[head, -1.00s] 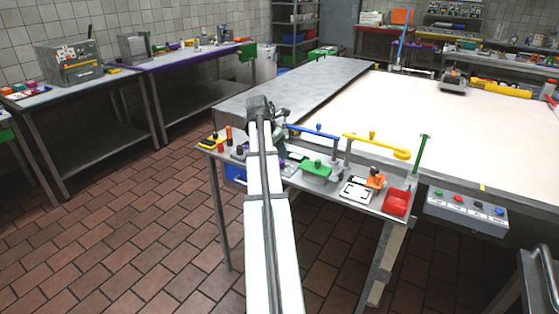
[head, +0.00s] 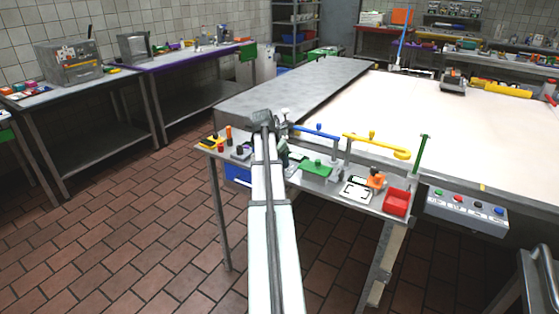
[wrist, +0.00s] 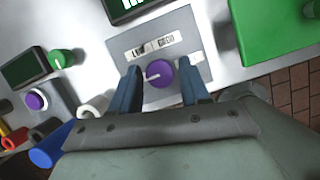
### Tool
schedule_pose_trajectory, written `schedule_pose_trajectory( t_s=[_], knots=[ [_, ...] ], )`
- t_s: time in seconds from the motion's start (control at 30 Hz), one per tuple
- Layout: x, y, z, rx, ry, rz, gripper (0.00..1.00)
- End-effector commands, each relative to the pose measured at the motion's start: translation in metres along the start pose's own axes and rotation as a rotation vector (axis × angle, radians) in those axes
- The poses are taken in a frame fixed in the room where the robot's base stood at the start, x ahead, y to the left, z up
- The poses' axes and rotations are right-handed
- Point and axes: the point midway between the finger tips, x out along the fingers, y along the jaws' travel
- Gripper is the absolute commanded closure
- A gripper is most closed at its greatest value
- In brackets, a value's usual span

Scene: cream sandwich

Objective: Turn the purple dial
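The purple dial (wrist: 160,73) shows in the wrist view, with a white pointer mark, on a grey plate (wrist: 190,30) with a "LOW / HIGH" label (wrist: 153,46). My gripper (wrist: 158,64) is open. Its two blue-grey fingers stand on the left and right of the dial. I cannot tell whether they touch it. A second, smaller purple knob (wrist: 36,101) sits farther left beside a dark screen. In the head view my arm covers this part of the small table, and I cannot make out the dial there.
A green block (wrist: 275,28) lies right of the plate in the wrist view. A green knob (wrist: 62,58) and dark screens are at left.

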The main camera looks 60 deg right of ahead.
Motion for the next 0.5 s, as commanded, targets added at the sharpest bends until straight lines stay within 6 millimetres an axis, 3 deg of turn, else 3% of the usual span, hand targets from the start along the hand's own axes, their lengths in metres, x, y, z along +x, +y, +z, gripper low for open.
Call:
schedule_pose_trajectory(
  t_s=[0.07,0.4,0.5],
  knots=[
    [-0.0001,0.0,0.0,0.0,0.0,0.0,0.62],
    [-0.0001,0.0001,-0.0001,0.0,0.0,0.0,0.95],
    [-0.0002,0.0001,0.0,0.001,0.0,0.0,0.97]
  ],
)
